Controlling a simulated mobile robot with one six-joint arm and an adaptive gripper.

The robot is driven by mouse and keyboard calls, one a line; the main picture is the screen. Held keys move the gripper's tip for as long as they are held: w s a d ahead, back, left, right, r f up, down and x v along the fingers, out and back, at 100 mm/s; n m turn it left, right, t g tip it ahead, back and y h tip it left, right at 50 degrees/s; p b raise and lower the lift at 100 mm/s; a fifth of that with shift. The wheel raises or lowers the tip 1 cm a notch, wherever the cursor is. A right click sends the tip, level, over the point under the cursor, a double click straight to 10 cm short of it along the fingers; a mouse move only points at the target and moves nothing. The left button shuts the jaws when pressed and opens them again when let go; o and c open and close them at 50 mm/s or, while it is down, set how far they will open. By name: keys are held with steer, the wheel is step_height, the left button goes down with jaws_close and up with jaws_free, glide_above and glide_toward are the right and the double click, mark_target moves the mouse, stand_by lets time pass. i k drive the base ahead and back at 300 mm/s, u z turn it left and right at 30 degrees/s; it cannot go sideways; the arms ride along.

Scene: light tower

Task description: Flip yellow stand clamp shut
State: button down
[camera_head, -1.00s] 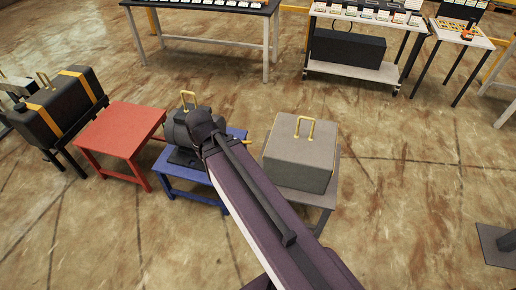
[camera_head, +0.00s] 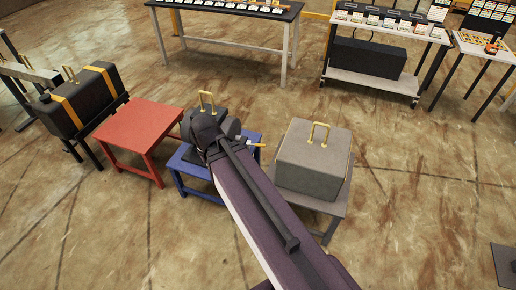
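I cannot make out a yellow stand clamp for certain. A small orange-yellow piece (camera_head: 258,145) sticks out just right of my wrist, over the blue table (camera_head: 192,190); it is too small to tell what it is. My arm reaches from the bottom of the view to the blue table, and its dark wrist covers part of a dark item with a yellow handle (camera_head: 207,98) there. My gripper's fingers are hidden behind the wrist, so I see neither their opening nor anything held.
A red table (camera_head: 140,127) stands left of the blue one, and a black case with yellow bands (camera_head: 83,98) lies further left. A grey box (camera_head: 313,160) on a grey stand is close on the right. Benches (camera_head: 225,10) line the back. Open floor lies between.

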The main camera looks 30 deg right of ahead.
mark_target(248, 144)
steer(key=i, duration=0.9)
steer(key=z, duration=0.05)
